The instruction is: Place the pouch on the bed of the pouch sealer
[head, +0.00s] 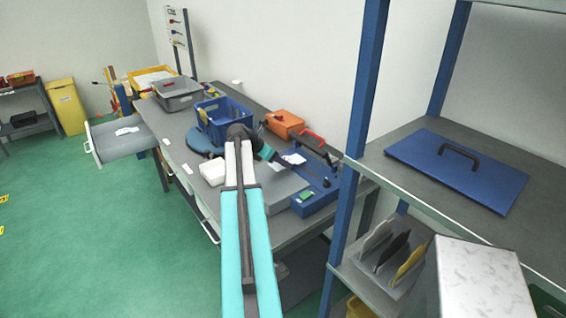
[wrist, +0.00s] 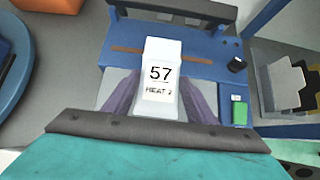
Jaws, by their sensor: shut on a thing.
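The pouch (wrist: 162,65) is white and flat, marked "57" and "HEAT 2" in the wrist view. My gripper (wrist: 162,82) is shut on it, with a purplish finger on each side. In the head view the small white pouch (head: 293,158) shows near my gripper (head: 272,156), over the sealer. The pouch sealer (head: 318,199) is blue, with a raised dark arm and red handle. In the wrist view the sealer (wrist: 200,70) has a brown strip across it, partly hidden behind the pouch, and a grey bed (wrist: 114,88) nearer me. I cannot tell whether the pouch touches the sealer.
A blue crate (head: 232,126), an orange case (head: 284,123) and a white block (head: 212,172) share the bench (head: 175,130). A blue round disc (wrist: 12,75) is left of the sealer. A shelf rack with a blue upright (head: 366,75) stands close on the right.

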